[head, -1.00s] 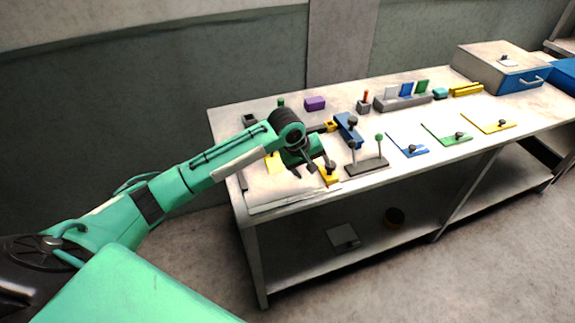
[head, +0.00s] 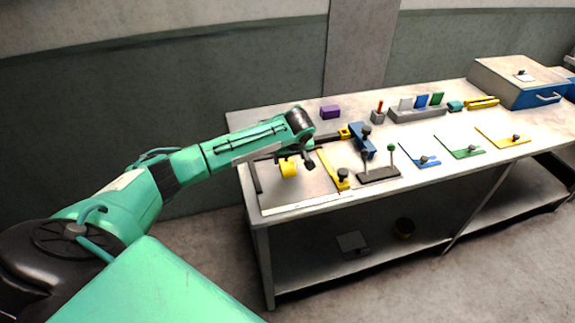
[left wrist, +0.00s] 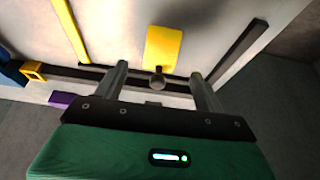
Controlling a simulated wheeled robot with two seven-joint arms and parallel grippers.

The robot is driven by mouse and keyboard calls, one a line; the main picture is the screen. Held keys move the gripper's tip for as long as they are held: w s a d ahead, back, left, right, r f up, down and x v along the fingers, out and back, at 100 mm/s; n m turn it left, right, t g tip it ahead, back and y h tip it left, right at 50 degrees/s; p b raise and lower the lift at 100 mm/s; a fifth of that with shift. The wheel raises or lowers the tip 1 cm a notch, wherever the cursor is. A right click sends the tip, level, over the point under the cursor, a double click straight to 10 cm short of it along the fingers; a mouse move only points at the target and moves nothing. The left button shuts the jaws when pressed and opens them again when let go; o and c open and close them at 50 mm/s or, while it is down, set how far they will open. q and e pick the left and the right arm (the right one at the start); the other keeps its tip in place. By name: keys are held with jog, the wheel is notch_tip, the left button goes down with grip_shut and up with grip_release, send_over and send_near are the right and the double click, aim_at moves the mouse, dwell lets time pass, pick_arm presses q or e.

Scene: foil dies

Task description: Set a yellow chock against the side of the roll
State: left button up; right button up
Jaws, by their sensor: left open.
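A yellow piece (head: 289,168) stands out inside a dark-edged area at the table's left end. In the left wrist view it is a flat-looking yellow block (left wrist: 163,45) with a dark round knob (left wrist: 157,76) at its near edge. My left gripper (head: 302,163) is above this area, beside the yellow piece in the picture. In the wrist view its two fingers are apart, with the knob showing between them and nothing held. I cannot tell the height gap. No roll can be made out for certain. My right gripper is out of view.
Nearby are a blue block (head: 361,139) and a dark stand (head: 379,175) with posts. Blue, green and yellow plates lie further right. A purple block (head: 330,112) is at the back.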

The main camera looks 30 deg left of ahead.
aim_at(287, 163)
pick_arm(q)
jog(key=p+x, duration=0.1)
jog(key=x, duration=0.3)
jog(key=shift+w+a+r+p, duration=0.1)
jog(key=shift+a+r+p, duration=0.1)
jog(key=shift+p, duration=0.1)
jog(key=shift+w+a+f, duration=0.15)
jog(key=shift+f, duration=0.5)
jog(key=shift+c, duration=0.4)
jog(key=c, duration=1)
jog(key=shift+c, duration=0.5)
jog(key=shift+r, duration=0.15)
